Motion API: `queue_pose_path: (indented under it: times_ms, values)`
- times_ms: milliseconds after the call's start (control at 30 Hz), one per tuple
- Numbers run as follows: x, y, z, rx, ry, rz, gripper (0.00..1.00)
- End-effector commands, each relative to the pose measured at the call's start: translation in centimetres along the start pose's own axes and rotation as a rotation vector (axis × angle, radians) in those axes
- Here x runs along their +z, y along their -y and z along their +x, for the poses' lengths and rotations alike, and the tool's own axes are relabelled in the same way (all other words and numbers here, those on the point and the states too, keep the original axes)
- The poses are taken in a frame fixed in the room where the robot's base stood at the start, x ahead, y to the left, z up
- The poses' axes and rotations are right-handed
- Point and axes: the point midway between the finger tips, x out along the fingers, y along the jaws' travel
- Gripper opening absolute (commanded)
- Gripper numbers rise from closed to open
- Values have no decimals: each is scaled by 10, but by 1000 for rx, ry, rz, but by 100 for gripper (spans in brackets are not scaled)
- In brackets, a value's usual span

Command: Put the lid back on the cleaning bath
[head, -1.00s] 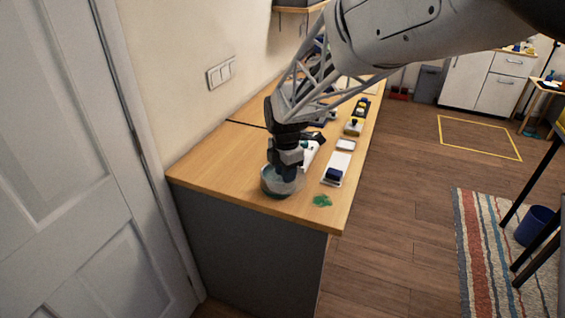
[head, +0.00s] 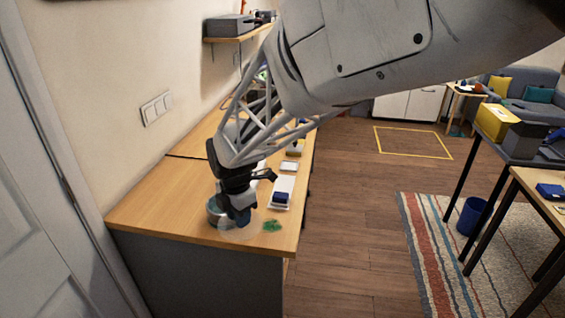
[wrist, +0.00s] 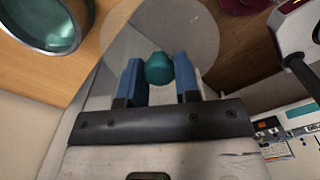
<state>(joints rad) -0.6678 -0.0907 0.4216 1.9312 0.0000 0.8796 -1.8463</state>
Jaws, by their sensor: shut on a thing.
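My gripper (head: 241,220) points down near the front end of the wooden counter. In the wrist view its blue fingers (wrist: 158,78) are shut on the teal knob (wrist: 159,66) of a clear round lid (wrist: 203,28). The lid also shows in the head view as a faint disc (head: 233,234) under the fingers. The cleaning bath (head: 213,211), a round metal-rimmed pot, stands just left of and behind the gripper, partly hidden by it. In the wrist view the bath (wrist: 46,20) is at the upper left, uncovered, with teal liquid inside. The lid is beside the bath, apart from it.
A green cluster (head: 272,226) lies on the counter (head: 155,212) right of the lid. A white tray with a blue block (head: 281,197) lies behind it. The counter's left front part is bare. A wall and door stand to the left.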

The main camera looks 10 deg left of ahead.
Motion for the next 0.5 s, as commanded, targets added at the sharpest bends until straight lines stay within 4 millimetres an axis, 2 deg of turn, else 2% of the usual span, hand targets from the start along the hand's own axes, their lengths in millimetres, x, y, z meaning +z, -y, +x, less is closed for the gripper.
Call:
queue_pose_path:
  times_ms: [500]
  values:
    - [1,-4,-1,0,0,0,2]
